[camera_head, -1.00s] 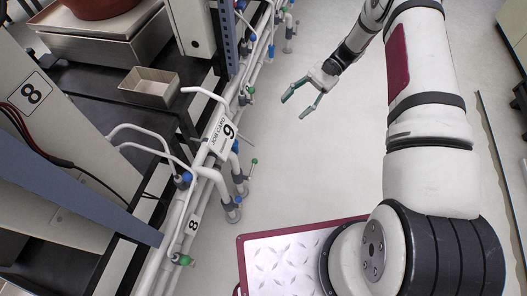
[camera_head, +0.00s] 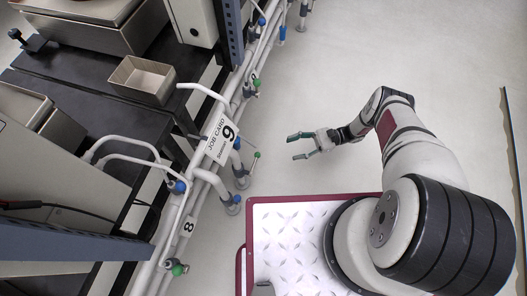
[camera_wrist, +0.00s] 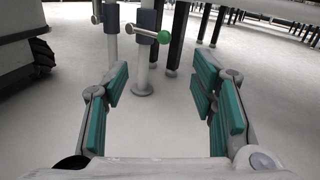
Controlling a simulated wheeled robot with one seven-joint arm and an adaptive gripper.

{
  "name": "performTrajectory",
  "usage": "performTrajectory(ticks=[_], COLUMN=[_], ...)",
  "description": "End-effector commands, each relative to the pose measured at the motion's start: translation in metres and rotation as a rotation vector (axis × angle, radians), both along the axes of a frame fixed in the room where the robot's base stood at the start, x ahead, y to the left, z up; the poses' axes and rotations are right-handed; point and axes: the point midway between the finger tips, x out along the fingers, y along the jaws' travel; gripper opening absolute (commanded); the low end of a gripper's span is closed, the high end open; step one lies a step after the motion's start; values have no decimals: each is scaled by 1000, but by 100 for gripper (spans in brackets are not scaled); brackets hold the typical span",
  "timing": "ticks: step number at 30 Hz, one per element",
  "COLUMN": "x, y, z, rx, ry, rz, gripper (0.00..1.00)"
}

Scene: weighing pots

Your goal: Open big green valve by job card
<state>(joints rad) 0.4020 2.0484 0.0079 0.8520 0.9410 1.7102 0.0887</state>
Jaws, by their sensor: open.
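The job card (camera_head: 221,137) is a white sign reading "JOB CARD" with a large 9, fixed on the white pipes beside the bench. A small green-ended valve handle (camera_head: 256,155) sticks out to the right just below the card, on a pipe with a blue collar. In the wrist view the green knob (camera_wrist: 164,37) sits on a horizontal lever of a floor post, ahead and between the fingers. Another green knob (camera_head: 177,270) is on the pipe near the 8 label, and one (camera_head: 257,83) lies farther up. My gripper (camera_head: 291,147) is open and empty, right of the handle and apart from it.
Blue valve knobs (camera_head: 180,187) also sit on the pipes. A bench (camera_head: 97,125) with a small open tray (camera_head: 142,80) stands at left. The floor (camera_head: 310,80) right of the pipes is clear. Dark posts (camera_wrist: 176,30) stand behind the valve.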

Motion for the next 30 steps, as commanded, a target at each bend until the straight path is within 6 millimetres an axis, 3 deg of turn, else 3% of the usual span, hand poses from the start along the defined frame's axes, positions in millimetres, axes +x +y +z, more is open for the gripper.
performTrajectory(ticks=[18,24,30], x=[-26,-30,-31], y=[105,124,129], z=[1,1,1], rx=[-2,-1,-2], ry=[1,0,0], rz=[5,4,1], gripper=[52,52,52])
